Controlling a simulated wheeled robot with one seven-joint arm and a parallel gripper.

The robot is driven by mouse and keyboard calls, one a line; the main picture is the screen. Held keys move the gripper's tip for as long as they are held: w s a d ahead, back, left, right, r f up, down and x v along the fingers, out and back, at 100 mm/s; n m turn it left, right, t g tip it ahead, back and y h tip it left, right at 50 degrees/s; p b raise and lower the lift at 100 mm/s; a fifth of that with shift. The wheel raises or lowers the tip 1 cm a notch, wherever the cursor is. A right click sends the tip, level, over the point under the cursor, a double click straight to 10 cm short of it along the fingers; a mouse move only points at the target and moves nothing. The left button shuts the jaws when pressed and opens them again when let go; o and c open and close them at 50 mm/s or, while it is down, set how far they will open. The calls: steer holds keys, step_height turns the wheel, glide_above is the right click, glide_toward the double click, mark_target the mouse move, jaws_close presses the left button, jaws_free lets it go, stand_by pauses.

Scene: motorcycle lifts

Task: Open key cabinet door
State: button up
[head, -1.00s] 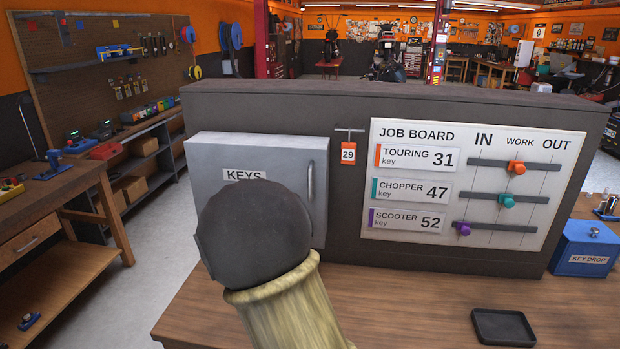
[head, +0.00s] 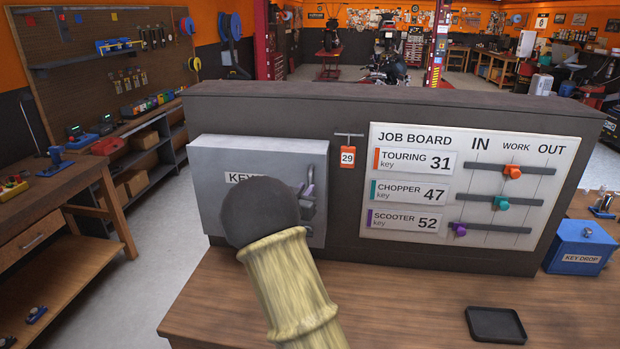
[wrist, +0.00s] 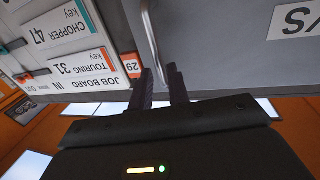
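The grey key cabinet (head: 258,155) is fixed to the dark panel, and its door is shut. Part of its KEYS label is hidden behind my arm in the head view. The door's metal handle (wrist: 152,40) is a vertical bar near the door's right edge; it also shows in the head view (head: 311,174). My gripper (wrist: 160,72) is at the handle, its two dark fingers apart with the bar's end between them in the wrist view. I cannot tell whether either finger touches the bar. In the head view my gripper (head: 307,204) is partly hidden by my arm.
An orange tag marked 29 (head: 347,157) hangs just right of the cabinet. The job board (head: 400,141) with its sliders is further right. A black tray (head: 495,325) and blue key drop box (head: 581,247) are on the right. The wooden counter (head: 400,300) is mostly clear.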

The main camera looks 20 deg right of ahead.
mark_target(309, 185)
steer(key=p+x, duration=0.1)
steer(key=x, duration=0.3)
steer(key=shift+w+d, duration=0.2)
jaws_close()
steer(key=shift+s+a, duration=0.1)
